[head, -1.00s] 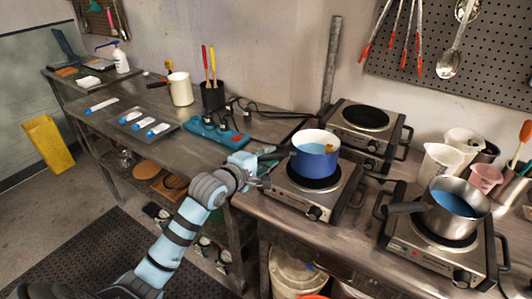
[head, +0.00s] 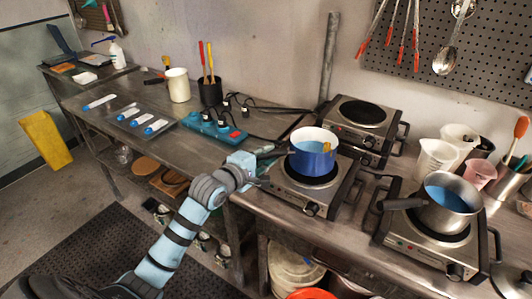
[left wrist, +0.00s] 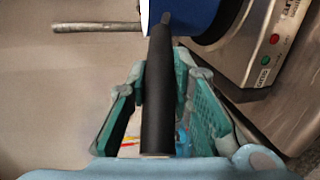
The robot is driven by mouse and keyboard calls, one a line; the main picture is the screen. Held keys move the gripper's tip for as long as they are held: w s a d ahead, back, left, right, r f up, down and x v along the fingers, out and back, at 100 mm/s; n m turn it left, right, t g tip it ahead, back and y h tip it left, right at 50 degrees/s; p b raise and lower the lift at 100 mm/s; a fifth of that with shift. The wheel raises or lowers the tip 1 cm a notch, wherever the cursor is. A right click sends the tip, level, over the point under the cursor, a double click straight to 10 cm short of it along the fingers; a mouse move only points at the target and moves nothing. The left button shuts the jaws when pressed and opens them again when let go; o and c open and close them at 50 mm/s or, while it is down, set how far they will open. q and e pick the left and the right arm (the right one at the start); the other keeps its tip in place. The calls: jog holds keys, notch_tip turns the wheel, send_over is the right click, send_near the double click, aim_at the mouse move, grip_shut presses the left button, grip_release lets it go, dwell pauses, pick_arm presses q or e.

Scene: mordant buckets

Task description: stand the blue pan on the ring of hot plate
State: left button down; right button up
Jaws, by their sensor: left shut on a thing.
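The blue pan (head: 314,158), white inside with a yellow thing in it, is upright over the dark ring (head: 312,178) of the nearer left hot plate (head: 335,204). Part of the ring shows around the pan's base; I cannot tell whether the base touches it or is slightly above. My left gripper (head: 259,168) is shut on the pan's dark handle, left of the hot plate. In the left wrist view the black handle (left wrist: 158,95) runs between the fingers to the blue wall (left wrist: 190,18) at the top. My right gripper is not in view.
A second hot plate (head: 361,112) stands empty behind. A third, at right, carries a steel pot (head: 447,205) with blue liquid, its handle pointing left. White beakers (head: 435,160) stand behind that pot. A teal power strip (head: 212,130) with cables lies left of the pan.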

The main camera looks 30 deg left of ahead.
pick_arm(q)
jog(key=shift+r, duration=0.1)
dwell(0.3)
jog(key=c, duration=1.3)
grip_release()
jog(key=shift+c, duration=0.2)
jog(key=shift+s+f, duration=0.15)
jog(key=shift+f, duration=0.05)
jog(key=d+v, duration=0.1)
jog(key=v, duration=1.1)
jog(key=shift+a, duration=0.4)
jog(key=shift+r, duration=0.15)
